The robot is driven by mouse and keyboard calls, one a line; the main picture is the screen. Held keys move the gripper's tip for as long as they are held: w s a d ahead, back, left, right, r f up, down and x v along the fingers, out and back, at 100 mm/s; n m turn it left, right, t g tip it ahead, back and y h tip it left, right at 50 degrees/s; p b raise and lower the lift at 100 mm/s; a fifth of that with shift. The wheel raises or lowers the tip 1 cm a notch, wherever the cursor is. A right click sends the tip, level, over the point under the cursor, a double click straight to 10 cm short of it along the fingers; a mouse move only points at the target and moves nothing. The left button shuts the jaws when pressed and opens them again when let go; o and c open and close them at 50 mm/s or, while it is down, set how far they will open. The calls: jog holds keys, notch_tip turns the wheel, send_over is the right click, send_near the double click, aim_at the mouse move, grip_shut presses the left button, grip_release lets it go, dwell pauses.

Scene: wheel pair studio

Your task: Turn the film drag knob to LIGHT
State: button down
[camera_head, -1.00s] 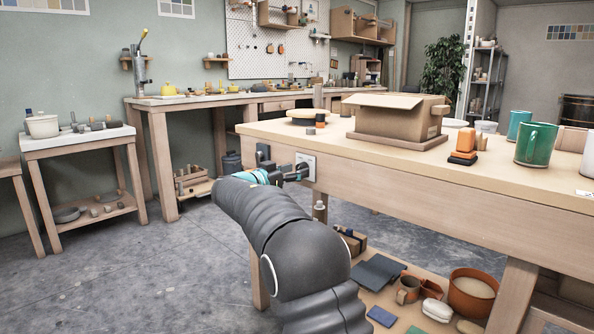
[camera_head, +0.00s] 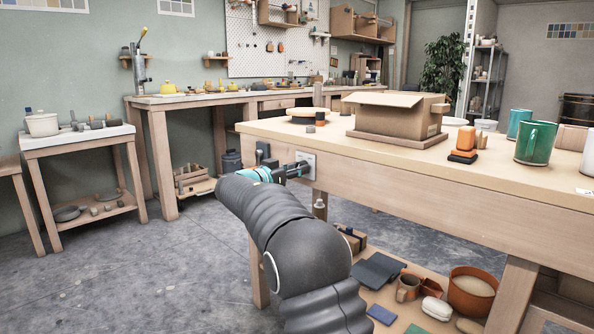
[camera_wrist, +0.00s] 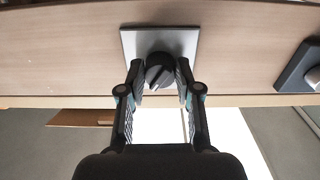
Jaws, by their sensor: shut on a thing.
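The film drag knob (camera_wrist: 159,71) is a round black knob on a pale square plate (camera_wrist: 183,40), fixed to the wooden front of the workbench. In the wrist view my gripper (camera_wrist: 160,78) has one finger on each side of the knob and is shut on it. A ridge across the knob's face runs at a slant. No lettering on the plate can be read. In the head view the plate (camera_head: 308,160) shows at the bench's near left end, and my gripper (camera_head: 290,171) reaches it; the knob is mostly hidden there.
A dark box with a pale part (camera_wrist: 300,68) is mounted right of the plate in the wrist view. On the benchtop (camera_head: 340,140) stand a cardboard box (camera_head: 395,117), an orange and black object (camera_head: 464,143) and a green mug (camera_head: 536,144). A low shelf below holds pots and tiles.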

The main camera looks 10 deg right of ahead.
jog(key=shift+r+n, duration=0.15)
jog(key=shift+n, duration=6.65)
jog(key=c, duration=0.8)
grip_release()
jog(key=v, duration=1.2)
